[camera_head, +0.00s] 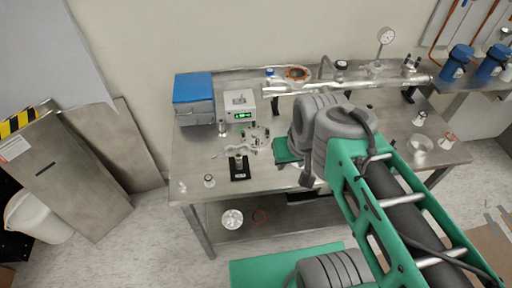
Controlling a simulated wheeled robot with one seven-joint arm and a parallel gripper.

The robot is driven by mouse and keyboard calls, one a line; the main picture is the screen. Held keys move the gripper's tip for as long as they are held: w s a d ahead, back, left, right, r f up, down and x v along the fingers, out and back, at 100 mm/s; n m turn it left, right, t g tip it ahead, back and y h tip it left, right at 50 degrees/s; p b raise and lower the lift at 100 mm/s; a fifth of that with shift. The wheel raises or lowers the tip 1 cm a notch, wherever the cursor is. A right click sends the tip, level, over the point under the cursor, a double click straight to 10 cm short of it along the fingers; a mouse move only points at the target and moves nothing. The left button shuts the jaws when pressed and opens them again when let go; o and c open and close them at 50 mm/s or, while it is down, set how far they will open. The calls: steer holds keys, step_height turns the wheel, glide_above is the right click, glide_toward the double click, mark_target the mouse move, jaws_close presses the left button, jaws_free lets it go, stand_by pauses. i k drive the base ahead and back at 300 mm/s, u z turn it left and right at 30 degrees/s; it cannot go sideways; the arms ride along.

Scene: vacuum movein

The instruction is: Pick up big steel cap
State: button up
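A steel workbench (330,212) stands against the wall. Several small metallic cap-like pieces rest on it. One (209,181) is near the front left edge, one (420,117) is toward the right, and one with an orange band (447,139) is near the right edge. I cannot tell which is the big steel cap. My green and grey arm reaches in from the lower right over the bench and hides part of its middle. My gripper is not visible.
A blue-topped box (194,92), a meter with a green display (239,106) and a black-based stand (239,168) occupy the bench's left. A horizontal steel tube (350,84) runs along the back. A round piece (232,219) lies on the lower shelf.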

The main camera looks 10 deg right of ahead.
mark_target(252, 133)
steer(key=u, duration=3.65)
steer(key=k, duration=0.85)
steer(key=z, duration=1.1)
steer(key=i, duration=1)
